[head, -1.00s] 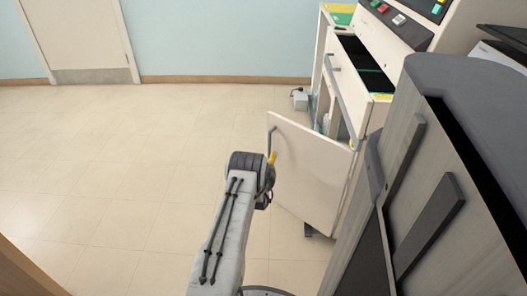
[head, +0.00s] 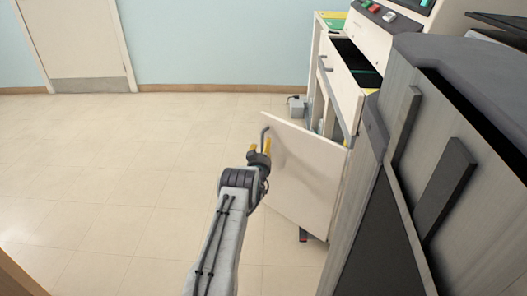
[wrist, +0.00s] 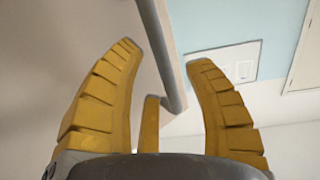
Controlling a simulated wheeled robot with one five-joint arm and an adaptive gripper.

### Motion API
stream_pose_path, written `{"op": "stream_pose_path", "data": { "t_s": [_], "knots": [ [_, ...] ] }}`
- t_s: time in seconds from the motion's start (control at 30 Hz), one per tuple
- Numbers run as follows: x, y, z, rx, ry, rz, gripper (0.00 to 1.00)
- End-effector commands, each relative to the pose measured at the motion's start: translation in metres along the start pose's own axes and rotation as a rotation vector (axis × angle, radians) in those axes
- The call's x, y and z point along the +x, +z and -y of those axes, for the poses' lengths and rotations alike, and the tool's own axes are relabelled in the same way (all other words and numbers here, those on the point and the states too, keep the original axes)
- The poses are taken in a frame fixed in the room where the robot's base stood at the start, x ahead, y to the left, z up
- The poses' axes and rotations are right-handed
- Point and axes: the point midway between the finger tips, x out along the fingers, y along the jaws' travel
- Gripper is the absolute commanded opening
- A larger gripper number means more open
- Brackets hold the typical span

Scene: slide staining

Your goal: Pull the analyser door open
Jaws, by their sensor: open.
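The analyser door (head: 305,175) is a cream panel on the lower front of the analyser (head: 345,75). It stands swung outward, with its free edge toward the left. A grey bar handle (head: 264,138) is on the door near that free edge. My gripper (head: 260,147) is at the handle, with yellow fingers spread. In the wrist view, the handle (wrist: 160,55) runs down between my two open fingers (wrist: 165,55), and the door's face (wrist: 60,50) fills the left side. Whether a finger touches the handle I cannot tell.
A grey cabinet (head: 440,120) with dark handles stands close on the right. An open drawer (head: 345,95) juts out above the door. The tiled floor (head: 110,170) to the left is clear. A small grey box (head: 296,106) sits by the far wall.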

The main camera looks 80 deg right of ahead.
Motion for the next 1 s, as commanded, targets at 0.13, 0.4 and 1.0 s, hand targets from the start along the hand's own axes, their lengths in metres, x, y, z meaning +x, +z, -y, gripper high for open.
{"op": "stream_pose_path", "data": {
  "t_s": [0.13, 0.4, 1.0],
  "knots": [
    [0.01, 0.001, 0.0, 0.0, 0.0, -0.001, 0.47],
    [0.018, 0.0, 0.0, 0.0, 0.0, 0.001, 0.47],
    [0.019, -0.001, 0.0, 0.0, 0.0, 0.001, 0.31]
  ]
}}
